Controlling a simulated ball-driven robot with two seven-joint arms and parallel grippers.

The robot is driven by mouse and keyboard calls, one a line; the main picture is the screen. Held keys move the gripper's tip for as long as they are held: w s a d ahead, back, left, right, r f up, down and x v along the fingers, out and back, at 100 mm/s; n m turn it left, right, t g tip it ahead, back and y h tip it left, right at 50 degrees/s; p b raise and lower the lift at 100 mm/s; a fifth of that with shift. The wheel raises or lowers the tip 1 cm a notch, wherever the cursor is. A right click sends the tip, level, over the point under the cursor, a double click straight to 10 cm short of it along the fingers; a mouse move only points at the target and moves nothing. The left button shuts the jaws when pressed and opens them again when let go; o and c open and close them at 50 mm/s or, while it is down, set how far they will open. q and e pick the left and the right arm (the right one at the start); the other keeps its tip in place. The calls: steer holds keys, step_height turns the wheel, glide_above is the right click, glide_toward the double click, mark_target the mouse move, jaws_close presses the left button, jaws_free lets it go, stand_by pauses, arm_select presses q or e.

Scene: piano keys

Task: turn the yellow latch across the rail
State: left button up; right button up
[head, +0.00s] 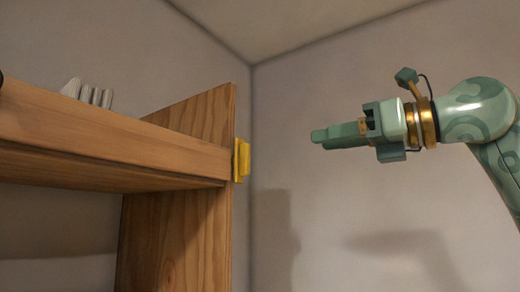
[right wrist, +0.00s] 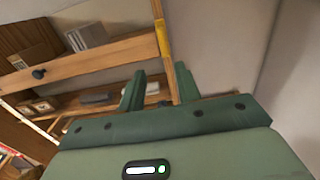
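The yellow latch (head: 241,160) is a small upright block on the right edge of the wooden upright, at the right end of the wooden rail (head: 110,135). In the right wrist view, the latch (right wrist: 162,40) lies along the panel's edge, beyond the fingertips. My right gripper (head: 318,137) points left towards the latch and is well apart from it, with clear air between. In the right wrist view its two green fingers (right wrist: 160,76) stand apart with nothing held between them. My left gripper is not in view.
The wooden side panel (head: 185,240) stands below and behind the rail. Grey book-like items (head: 90,93) stand behind the rail. A dark knob (right wrist: 38,73) sits on the rail's front. Bare wall (head: 350,230) and free room lie right of the shelf.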

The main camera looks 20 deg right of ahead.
steer(key=p, duration=0.3)
glide_toward(249, 156)
steer(key=w, duration=0.1)
steer(key=p+x, duration=0.1)
steer(key=x, duration=0.4)
steer(key=shift+w+a+r+p, duration=0.15)
steer(key=shift+w+a+p, duration=0.05)
steer(key=shift+a+p, duration=0.25)
steer(key=shift+w+a, duration=0.15)
steer(key=shift+a, duration=0.1)
steer(key=shift+w+a+p, duration=0.15)
steer(key=shift+a+p, duration=0.05)
steer(key=shift+p, duration=0.1)
steer(key=shift+w+a, duration=0.15)
steer(key=shift+w, duration=0.3)
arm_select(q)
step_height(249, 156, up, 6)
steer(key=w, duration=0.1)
arm_select(e)
steer(key=shift+w+f, duration=0.1)
steer(key=shift+f, duration=0.1)
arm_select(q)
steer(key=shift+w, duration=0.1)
arm_select(e)
jaws_close()
